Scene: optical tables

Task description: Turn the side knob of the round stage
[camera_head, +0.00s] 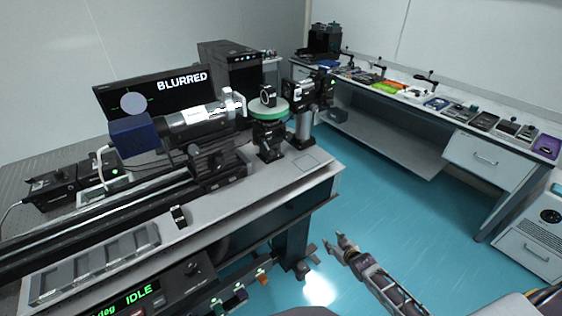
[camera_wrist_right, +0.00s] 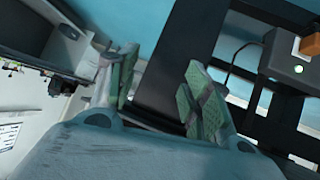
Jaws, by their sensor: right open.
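The round stage (camera_head: 269,110) has a green and white rim and sits on a black mount on the optical table (camera_head: 215,217), near its right end. A small black part with a round opening (camera_head: 268,95) stands on top of it. The side knob is too small to tell apart in the head view. My right gripper (camera_head: 336,246) is open and empty, low in front of the table's right end, well apart from the stage. In the right wrist view its two green-padded fingers (camera_wrist_right: 158,88) are spread with nothing between them. My left gripper is not in view.
A grey cylindrical instrument (camera_head: 195,122) with a blue end block (camera_head: 135,134) lies left of the stage. A monitor (camera_head: 165,92) behind reads BLURRED. A black optical mount (camera_head: 305,100) stands right of the stage. The blue floor (camera_head: 400,210) between the tables is clear.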

